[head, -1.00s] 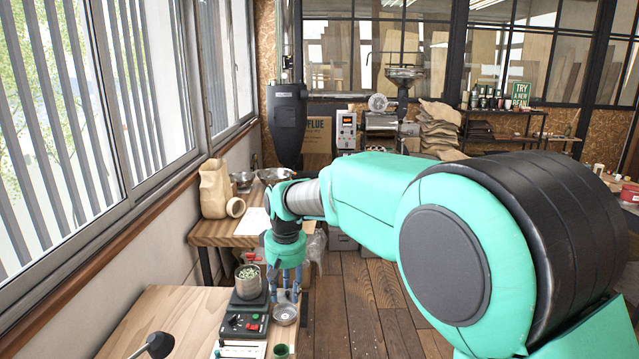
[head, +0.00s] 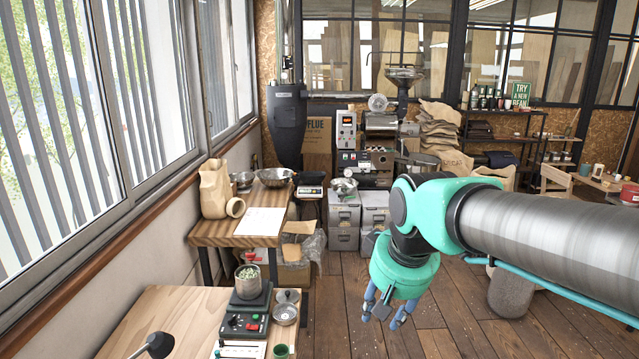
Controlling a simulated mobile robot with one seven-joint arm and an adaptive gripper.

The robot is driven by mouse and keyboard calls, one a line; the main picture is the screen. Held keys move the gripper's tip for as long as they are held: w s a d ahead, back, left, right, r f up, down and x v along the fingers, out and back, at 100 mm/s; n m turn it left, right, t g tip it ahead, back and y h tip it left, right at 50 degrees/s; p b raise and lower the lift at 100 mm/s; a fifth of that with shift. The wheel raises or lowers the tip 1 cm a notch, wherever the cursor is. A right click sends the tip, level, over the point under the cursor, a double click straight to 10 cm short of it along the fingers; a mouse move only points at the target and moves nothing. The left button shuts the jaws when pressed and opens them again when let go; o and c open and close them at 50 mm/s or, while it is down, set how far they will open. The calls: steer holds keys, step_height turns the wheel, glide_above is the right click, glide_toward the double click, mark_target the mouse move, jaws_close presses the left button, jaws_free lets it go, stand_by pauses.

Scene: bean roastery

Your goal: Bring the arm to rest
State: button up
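My arm reaches in from the right edge of the head view, its teal wrist near the middle right. My gripper (head: 383,316) hangs below the wrist with its blue fingers pointing down. The fingers are spread apart with nothing between them, so it is open and empty. It is over the wooden floor (head: 350,335), to the right of the near table (head: 165,305) and apart from it.
On the near table stand a cup of green beans (head: 248,282) on a black scale (head: 247,303), a small metal dish (head: 285,312) and a green cup (head: 281,351). A farther table (head: 215,233) holds a paper bag (head: 214,190). Grey drawers (head: 343,222) stand behind.

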steer(key=s+d+f+m, duration=0.1)
steer(key=s+d, duration=0.3)
steer(key=s, duration=0.5)
steer(key=s+d+f+m+t, duration=0.1)
steer(key=s+d, duration=0.3)
steer(key=s, duration=0.5)
steer(key=shift+d+f+m+t+h, duration=0.3)
steer(key=shift+d+f, duration=0.05)
steer(key=shift+f, duration=0.45)
steer(key=shift+r, duration=0.1)
stand_by(0.4)
